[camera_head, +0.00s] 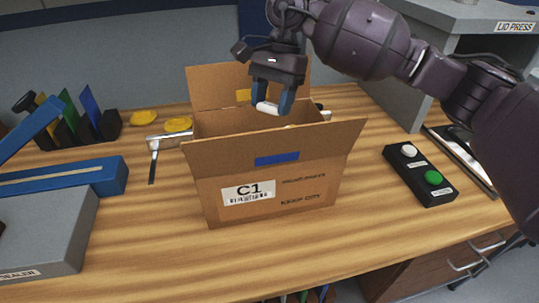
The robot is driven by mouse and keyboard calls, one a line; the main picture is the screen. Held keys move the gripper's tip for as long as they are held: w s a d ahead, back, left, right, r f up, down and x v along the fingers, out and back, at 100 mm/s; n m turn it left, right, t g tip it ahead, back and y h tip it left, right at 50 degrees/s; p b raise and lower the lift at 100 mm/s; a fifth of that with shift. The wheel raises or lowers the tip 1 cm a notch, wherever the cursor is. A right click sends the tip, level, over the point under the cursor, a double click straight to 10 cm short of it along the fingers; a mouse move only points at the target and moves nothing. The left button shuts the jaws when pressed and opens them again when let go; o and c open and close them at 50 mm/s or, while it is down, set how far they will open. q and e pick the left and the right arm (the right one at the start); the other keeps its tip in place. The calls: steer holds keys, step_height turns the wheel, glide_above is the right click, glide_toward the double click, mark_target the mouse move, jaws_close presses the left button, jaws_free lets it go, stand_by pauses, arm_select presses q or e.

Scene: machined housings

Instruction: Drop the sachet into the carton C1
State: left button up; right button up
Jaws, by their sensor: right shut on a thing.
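The carton C1 (300,187) is an open brown box in the middle of the table, its flaps spread and a white C1 label on its front. My right gripper (271,104) is over the carton's opening, pointing down. It is shut on a small white sachet (267,107), seen between the blue fingertips at about the height of the carton's rim. I cannot tell how far it is below the rim. The carton's floor is hidden by the front flap. My left gripper is not in view.
A blue sealer (70,178) with a raised arm stands at the left. Yellow round pieces (178,125) and a thin tool (153,160) lie left of the carton. A black button box (420,173) and the grey lid press (400,95) are at the right. Bare table lies in front.

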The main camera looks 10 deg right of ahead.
steer(key=shift+f, duration=0.1)
steer(key=o, duration=1)
steer(key=shift+v, duration=5.4)
steer(key=shift+s+f, duration=0.1)
